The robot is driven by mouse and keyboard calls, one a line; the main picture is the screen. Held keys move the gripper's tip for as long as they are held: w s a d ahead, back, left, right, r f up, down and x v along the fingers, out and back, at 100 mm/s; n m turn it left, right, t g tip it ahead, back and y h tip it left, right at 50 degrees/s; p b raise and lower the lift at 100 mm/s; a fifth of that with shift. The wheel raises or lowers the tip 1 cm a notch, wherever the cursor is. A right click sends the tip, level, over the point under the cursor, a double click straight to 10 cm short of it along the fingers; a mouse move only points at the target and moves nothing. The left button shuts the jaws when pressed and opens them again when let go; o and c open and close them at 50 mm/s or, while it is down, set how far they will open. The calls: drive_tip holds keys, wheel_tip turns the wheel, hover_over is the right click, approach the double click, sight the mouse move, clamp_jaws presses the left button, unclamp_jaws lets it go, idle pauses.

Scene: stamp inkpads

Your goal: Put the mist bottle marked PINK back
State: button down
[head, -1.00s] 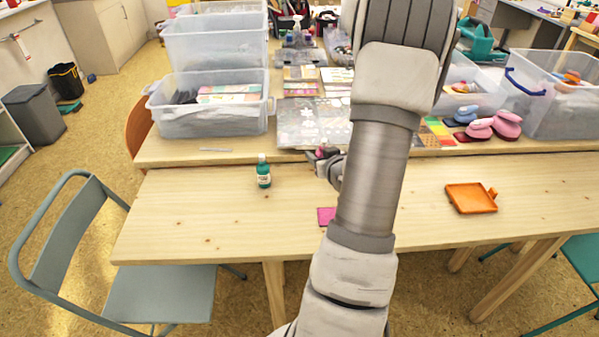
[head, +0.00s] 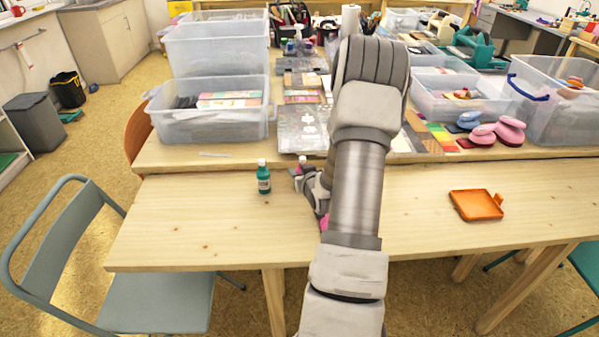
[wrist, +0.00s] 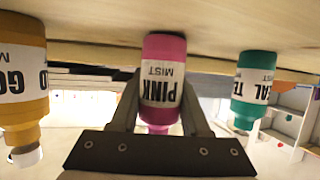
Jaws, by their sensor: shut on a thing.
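The pink mist bottle (wrist: 163,90), labelled PINK MIST, sits between the two fingers of my gripper (wrist: 162,100) in the wrist view, which is upside down. The fingers are shut on it. In the head view my gripper (head: 304,178) is low over the front table, just right of the teal bottle, and mostly hides the pink bottle. I cannot tell whether its base touches the table. A pink square (head: 324,222) shows as a sliver beside my arm.
The teal bottle (head: 263,177) stands close by; it also shows in the wrist view (wrist: 254,90). A gold bottle (wrist: 22,90) stands on the other side, hidden in the head view. An orange tray (head: 475,206) lies right. The table's left part is clear.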

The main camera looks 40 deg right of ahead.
drive_tip(key=shift+f, duration=0.15)
drive_tip(key=shift+c, duration=1.9)
unclamp_jaws()
drive_tip(key=shift+r, duration=0.2)
drive_tip(key=shift+s+r, duration=0.15)
drive_tip(key=shift+s, duration=0.1)
drive_tip(key=p+v, duration=0.1)
drive_tip(key=v, duration=1)
drive_tip(key=shift+s+a+p, duration=0.2)
drive_tip(key=shift+p, duration=0.1)
